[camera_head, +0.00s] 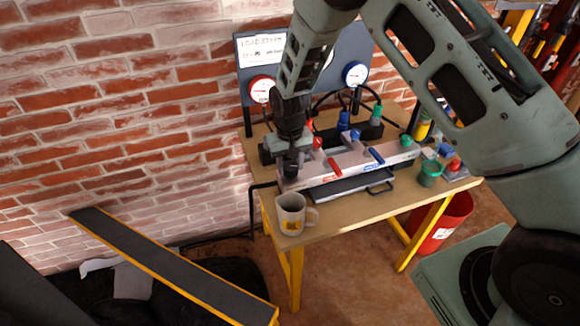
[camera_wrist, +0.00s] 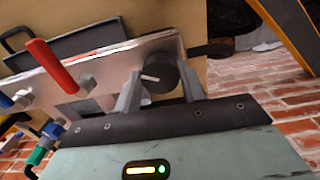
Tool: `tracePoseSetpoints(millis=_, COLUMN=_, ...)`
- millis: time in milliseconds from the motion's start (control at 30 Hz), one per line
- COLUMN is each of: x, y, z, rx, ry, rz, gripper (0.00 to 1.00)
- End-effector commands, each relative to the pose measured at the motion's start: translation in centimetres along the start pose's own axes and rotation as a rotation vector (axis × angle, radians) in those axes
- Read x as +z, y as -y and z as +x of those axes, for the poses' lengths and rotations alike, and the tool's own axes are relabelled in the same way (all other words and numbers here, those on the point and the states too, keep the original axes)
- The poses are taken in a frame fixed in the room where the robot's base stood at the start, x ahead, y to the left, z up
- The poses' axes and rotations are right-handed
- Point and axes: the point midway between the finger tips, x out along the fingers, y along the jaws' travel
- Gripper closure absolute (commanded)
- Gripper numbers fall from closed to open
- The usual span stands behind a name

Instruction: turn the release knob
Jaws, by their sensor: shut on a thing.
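The release knob (camera_wrist: 160,74) is a dark round knob with a white pointer line, at the end of the pale manifold block (camera_wrist: 105,72) in the wrist view. The line points roughly left in that view. My gripper (camera_wrist: 163,80) has one grey finger on each side of the knob and is shut on it. In the head view my gripper (camera_head: 290,170) reaches down to the left end of the block (camera_head: 345,160) on the table.
A red lever (camera_wrist: 52,66) stands beside the knob. A white mug (camera_head: 291,214) stands at the table's front left corner. Gauges (camera_head: 262,89) and hoses are behind the block. A green cup (camera_head: 430,173) and small parts lie at right. A yellow-edged ramp (camera_head: 165,262) is at left.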

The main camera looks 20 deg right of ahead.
Motion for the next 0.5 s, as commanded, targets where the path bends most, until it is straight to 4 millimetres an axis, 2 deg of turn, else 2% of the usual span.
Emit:
tracePoseSetpoints(millis=200, x=-0.07, y=-0.05, z=0.07, rx=-0.001, ry=-0.005, rz=-0.193, gripper=0.82)
tracePoseSetpoints(millis=500, x=-0.09, y=-0.11, z=-0.02, rx=0.0, ry=-0.008, rz=-0.389, gripper=0.82)
